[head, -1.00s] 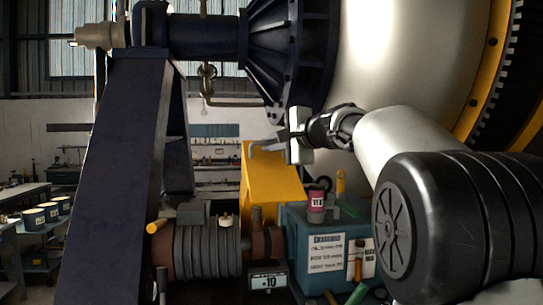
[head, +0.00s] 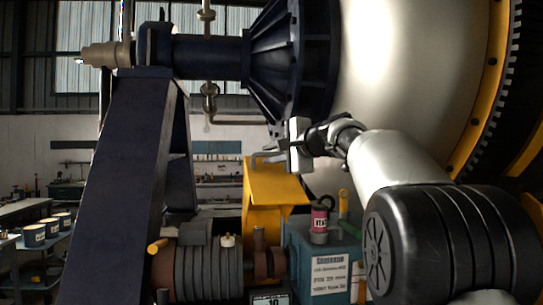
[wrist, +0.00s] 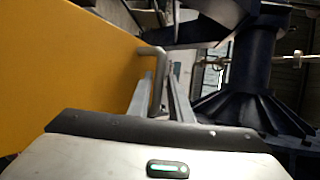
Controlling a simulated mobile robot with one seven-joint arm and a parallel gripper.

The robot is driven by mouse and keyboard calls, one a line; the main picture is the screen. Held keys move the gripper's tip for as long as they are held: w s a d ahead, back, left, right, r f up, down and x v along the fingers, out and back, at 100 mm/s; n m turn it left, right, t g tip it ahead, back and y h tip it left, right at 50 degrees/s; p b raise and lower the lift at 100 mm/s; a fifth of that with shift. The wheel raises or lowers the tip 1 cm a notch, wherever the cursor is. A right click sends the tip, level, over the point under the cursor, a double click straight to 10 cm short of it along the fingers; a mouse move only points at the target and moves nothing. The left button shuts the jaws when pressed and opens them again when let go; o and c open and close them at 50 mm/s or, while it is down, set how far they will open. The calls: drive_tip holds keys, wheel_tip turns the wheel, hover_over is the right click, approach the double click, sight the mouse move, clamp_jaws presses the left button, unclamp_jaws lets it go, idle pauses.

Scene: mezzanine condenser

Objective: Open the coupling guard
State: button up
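The coupling guard (head: 272,180) is a yellow housing low in the middle of the head view, with a slanted panel on top. A grey bar handle (head: 260,156) sticks out by its upper edge. In the wrist view the guard's yellow face (wrist: 70,65) fills the left side, and the handle (wrist: 158,78) runs between my fingers. My gripper (head: 282,155) is at the handle, and its fingers (wrist: 160,98) look closed closely about it. Exact contact is hard to see. I cannot tell how far the panel is tilted from shut.
A teal box (head: 300,245) with labels, a red can (head: 319,220) and tools stands right of the guard. A ribbed motor (head: 205,268) lies to its left. A dark slanted support (head: 115,185) and the large pale drum (head: 410,70) hem the space in.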

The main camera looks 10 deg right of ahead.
drive_tip(key=shift+s+d+f, duration=0.1)
drive_tip(key=shift+s, duration=0.1)
drive_tip(key=b+v, duration=0.4)
drive_tip(key=v, duration=1.3)
